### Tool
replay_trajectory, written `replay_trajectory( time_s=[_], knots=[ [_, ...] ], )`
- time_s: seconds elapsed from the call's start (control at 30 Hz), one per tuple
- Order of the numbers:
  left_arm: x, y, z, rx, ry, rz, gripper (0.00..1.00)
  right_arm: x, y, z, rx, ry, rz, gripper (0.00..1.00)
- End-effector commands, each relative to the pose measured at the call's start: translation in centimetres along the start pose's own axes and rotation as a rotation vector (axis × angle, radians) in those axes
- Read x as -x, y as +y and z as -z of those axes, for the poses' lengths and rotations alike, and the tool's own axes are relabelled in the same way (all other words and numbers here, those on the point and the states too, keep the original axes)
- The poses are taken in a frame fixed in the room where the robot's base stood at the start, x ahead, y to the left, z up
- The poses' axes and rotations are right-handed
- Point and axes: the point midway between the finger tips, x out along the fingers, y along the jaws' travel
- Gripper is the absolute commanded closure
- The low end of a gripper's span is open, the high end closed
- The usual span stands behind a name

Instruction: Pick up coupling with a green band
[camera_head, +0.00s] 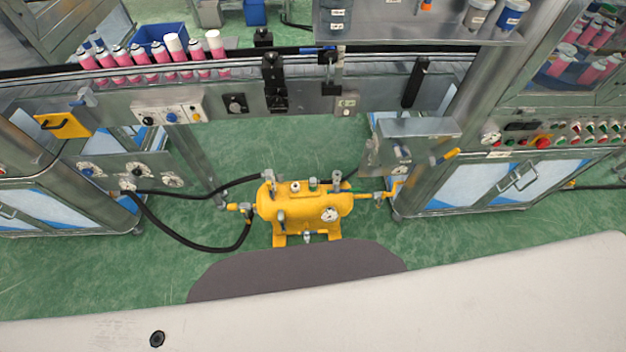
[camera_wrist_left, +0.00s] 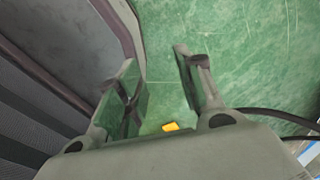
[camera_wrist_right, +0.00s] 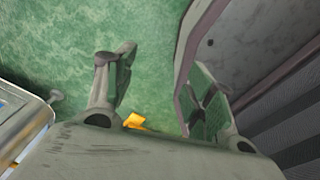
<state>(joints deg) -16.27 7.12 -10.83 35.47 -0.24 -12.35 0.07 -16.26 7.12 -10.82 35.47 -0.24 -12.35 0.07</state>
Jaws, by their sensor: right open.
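I cannot make out a coupling with a green band in any view. In the head view a yellow tank (camera_head: 290,206) stands on the green floor with several small fittings and a gauge, too small to tell any bands on them. My left gripper (camera_wrist_left: 157,62) is open and empty above bare floor in the left wrist view. My right gripper (camera_wrist_right: 161,60) is open and empty above the floor in the right wrist view. Neither gripper shows in the head view.
Behind the tank runs a steel conveyor (camera_head: 370,92) with several pink cans (camera_head: 150,74) at the left. A shelf (camera_head: 400,22) holds labelled containers. A control panel (camera_head: 570,135) is at the right. Black hoses (camera_head: 190,247) reach the tank. Green floor around it is open.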

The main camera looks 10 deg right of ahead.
Motion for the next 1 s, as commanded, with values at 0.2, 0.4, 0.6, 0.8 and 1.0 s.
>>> replay_trajectory(
  time_s=[0.2,0.4,0.6,0.8,1.0],
  knots=[
    [2.9,0.9,0.1,0.002,-0.002,-0.011,0.63,2.9,-0.9,0.1,-0.002,-0.002,0.011,0.46],
    [5.1,1.6,0.2,0.004,-0.004,-0.020,0.63,5.1,-1.6,0.2,-0.004,-0.004,0.020,0.46],
    [7.3,2.2,0.3,0.005,-0.006,-0.029,0.63,7.3,-2.3,0.3,-0.005,-0.006,0.029,0.46],
    [9.2,2.9,0.4,0.007,-0.008,-0.037,0.63,9.2,-2.9,0.4,-0.007,-0.008,0.037,0.46],
    [10.1,3.3,0.4,0.008,-0.009,-0.042,0.63,10.1,-3.3,0.4,-0.008,-0.009,0.042,0.46]
  ],
)
